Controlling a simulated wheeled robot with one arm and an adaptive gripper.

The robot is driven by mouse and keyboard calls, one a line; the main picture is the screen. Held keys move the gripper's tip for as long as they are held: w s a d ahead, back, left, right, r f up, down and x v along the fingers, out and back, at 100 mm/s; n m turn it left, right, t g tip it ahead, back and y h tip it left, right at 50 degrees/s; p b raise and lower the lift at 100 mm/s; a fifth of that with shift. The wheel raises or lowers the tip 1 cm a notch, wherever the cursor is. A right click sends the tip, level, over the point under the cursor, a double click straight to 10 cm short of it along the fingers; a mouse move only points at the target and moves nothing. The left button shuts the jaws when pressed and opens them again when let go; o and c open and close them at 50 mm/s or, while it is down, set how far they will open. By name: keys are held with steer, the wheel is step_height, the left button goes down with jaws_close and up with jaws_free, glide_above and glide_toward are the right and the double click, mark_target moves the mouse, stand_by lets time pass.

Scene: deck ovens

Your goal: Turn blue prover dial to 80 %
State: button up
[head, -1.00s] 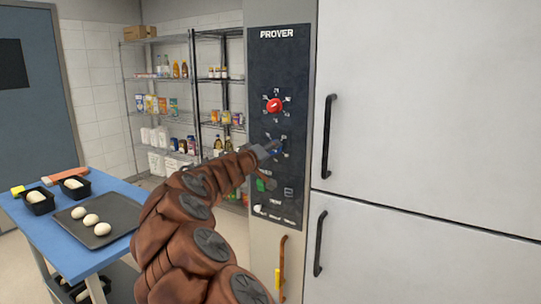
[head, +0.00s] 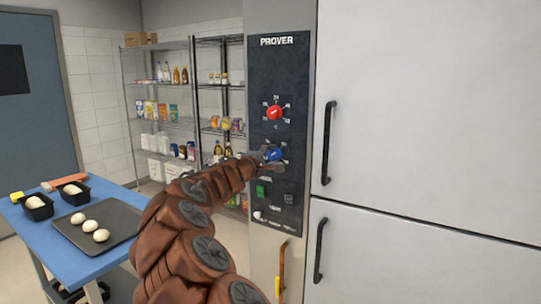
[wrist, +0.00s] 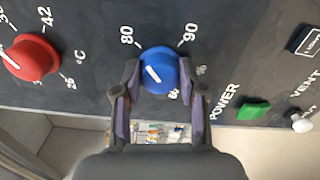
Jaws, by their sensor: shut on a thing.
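The blue prover dial (head: 272,153) sits on the dark control panel, below the red dial. In the wrist view the blue dial (wrist: 160,66) lies between the two fingers of my gripper (wrist: 158,84), which is shut on it from either side. Its white pointer line slants to the upper left in that view, towards the side of the printed 80; 90 is at the upper right. The exact setting is hard to read. In the head view my gripper (head: 262,160) reaches the dial from the left and covers some of the markings around it.
The red dial (head: 275,112) is above, and a green power switch (head: 261,191) is below. White doors with black handles (head: 328,143) stand to the right. A blue table (head: 50,232) with a dough tray and shelves (head: 160,85) are at the left.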

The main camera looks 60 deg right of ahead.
steer(key=shift+r+n+p, duration=0.25)
steer(key=shift+n+p, duration=0.05)
steer(key=shift+n, duration=0.6)
steer(key=o, duration=1.1)
steer(key=shift+f, duration=0.15)
steer(key=shift+o, duration=0.2)
steer(key=shift+a, duration=0.3)
steer(key=a, duration=1.1)
steer(key=shift+s+a, duration=0.15)
steer(key=shift+s, duration=0.1)
